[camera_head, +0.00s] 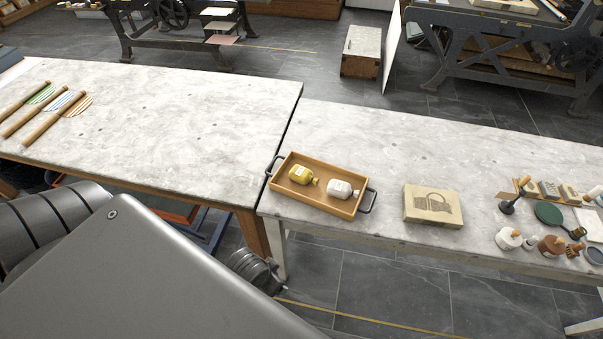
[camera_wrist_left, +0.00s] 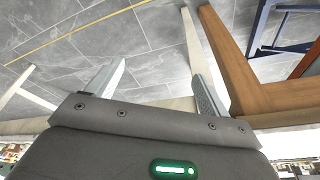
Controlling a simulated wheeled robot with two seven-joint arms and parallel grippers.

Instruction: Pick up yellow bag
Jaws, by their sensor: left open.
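A small yellow item (camera_head: 303,174) with a pale label and a narrow neck, more like a bottle than a bag, lies in the left half of a wooden tray (camera_head: 325,203) with dark handles. A similar white item (camera_head: 340,189) lies to its right in the same tray. My left gripper (camera_wrist_left: 157,86) shows in the left wrist view with its two fingers apart and nothing between them. Floor and table legs show beyond it, and the yellow item does not appear in that view. In the head view my left arm fills the lower left. My right gripper is not in view.
The tray stands near the left end of the right-hand table (camera_head: 400,145). A printed box (camera_head: 433,206) is to its right, then several bottles and tools.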

